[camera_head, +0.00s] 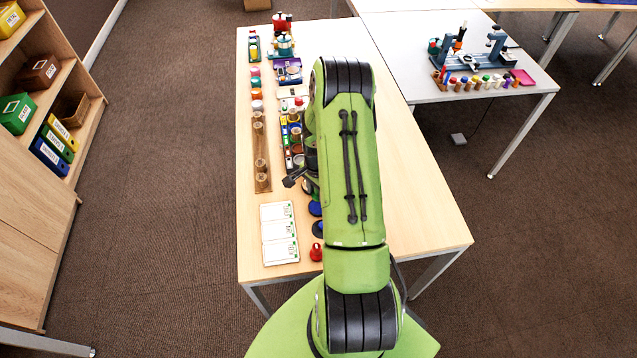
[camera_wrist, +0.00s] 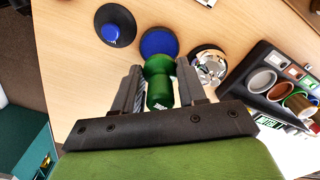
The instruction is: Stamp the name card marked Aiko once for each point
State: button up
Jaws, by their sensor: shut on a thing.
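My gripper (camera_wrist: 160,72) is shut on a green stamp (camera_wrist: 159,92) with a round knob, seen between the two fingers in the wrist view. In the head view my arm hides most of the gripper and the stamp. A white sheet of name cards (camera_head: 279,233) lies at the table's near left, left of and nearer than the gripper. The names on it are too small to read, so I cannot tell which is Aiko. Small green marks show on its right side. The stamp's face is hidden.
Blue round pads (camera_wrist: 159,43) and (camera_wrist: 115,25) and a shiny round tin (camera_wrist: 208,65) lie close ahead. A dark compartment tray (camera_wrist: 262,57) stands at right. A red stamp (camera_head: 316,252) stands beside the cards. A wooden rack (camera_head: 261,150) lies beyond. The table's right side is clear.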

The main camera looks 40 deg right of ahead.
aim_at(318, 208)
jog(key=shift+f+b, duration=0.35)
jog(key=shift+f, duration=0.5)
jog(key=shift+f+b, duration=1.45)
jog(key=shift+b, duration=0.05)
jog(key=shift+s+a+f+b, duration=0.1)
jog(key=shift+s+f+b, duration=0.05)
jog(key=shift+f+b, duration=0.45)
dwell(0.6)
jog(key=shift+r, duration=0.15)
jog(key=shift+r+p, duration=2.3)
jog(key=shift+r, duration=1.2)
jog(key=shift+f, duration=0.15)
